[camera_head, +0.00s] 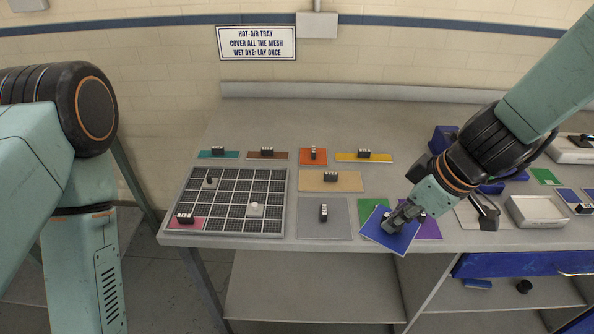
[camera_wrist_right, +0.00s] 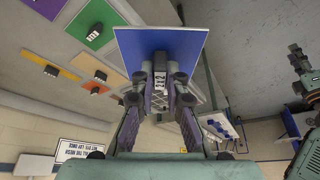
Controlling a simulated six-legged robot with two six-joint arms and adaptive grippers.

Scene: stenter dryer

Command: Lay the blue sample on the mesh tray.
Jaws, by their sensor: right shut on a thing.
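The blue sample (camera_head: 379,237) is a flat square sheet at the table's front edge. My right gripper (camera_head: 394,222) is shut on its small handle block. In the right wrist view the blue sheet (camera_wrist_right: 135,45) spreads beyond the fingertips (camera_wrist_right: 160,85), which grip the block. In the head view it overlaps the green and purple sheets; I cannot tell its height above them. The mesh tray (camera_head: 225,213), a dark grid in a light frame, is at the left. A pink sheet (camera_head: 180,224) lies on its front left corner. My left arm shows, but its gripper does not.
Between tray and blue sample lie a grey sheet (camera_head: 337,226) and a tan sheet (camera_head: 320,186), with handle blocks. Several coloured sheets line the back.

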